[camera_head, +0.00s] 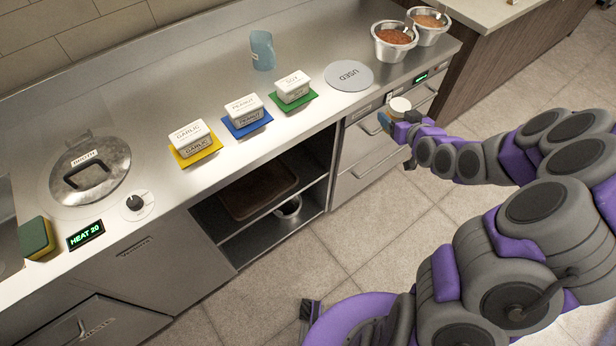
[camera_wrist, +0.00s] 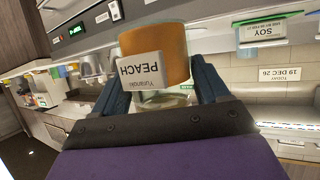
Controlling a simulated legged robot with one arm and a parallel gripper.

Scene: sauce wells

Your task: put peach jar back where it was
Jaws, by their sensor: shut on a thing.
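My gripper (camera_head: 396,117) is shut on the peach jar (camera_head: 400,104), in front of the drawers, off the counter's front edge. In the wrist view the jar (camera_wrist: 158,42) sits between my two dark fingers. It holds orange contents, and its white "PEACH" label appears upside down. In the head view only its pale top and part of its side show. The jar's earlier place cannot be told from these frames.
On the counter stand the garlic (camera_head: 188,138), peanut (camera_head: 242,110) and soy (camera_head: 293,88) tubs on coloured mats. A grey "USED" disc (camera_head: 349,76) lies bare beside them. Two bowls (camera_head: 394,42) stand at the right end. An open shelf (camera_head: 262,205) is below.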

